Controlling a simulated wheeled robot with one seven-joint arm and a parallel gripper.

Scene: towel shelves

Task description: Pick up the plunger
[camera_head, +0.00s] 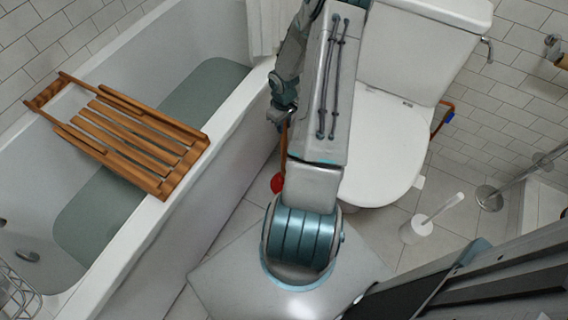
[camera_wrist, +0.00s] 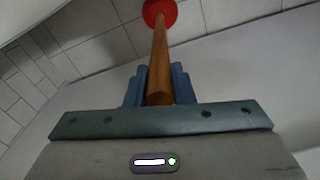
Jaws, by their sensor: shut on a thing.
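The plunger has a red rubber cup and a wooden handle. In the wrist view the plunger (camera_wrist: 160,50) runs from the red cup at the top down to the handle's end between my gripper's fingers. My gripper (camera_wrist: 158,83) is shut on the handle, with a blue finger on each side. In the head view the red cup (camera_head: 278,183) shows low beside the bathtub, left of my arm. I cannot tell whether the cup touches the floor.
The white bathtub (camera_head: 165,225) is at left with a wooden rack (camera_head: 128,135) across it. The toilet (camera_head: 385,150) stands right of my arm. A toilet brush in a white holder (camera_head: 415,231) stands on the floor at right. The floor between tub and toilet is narrow.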

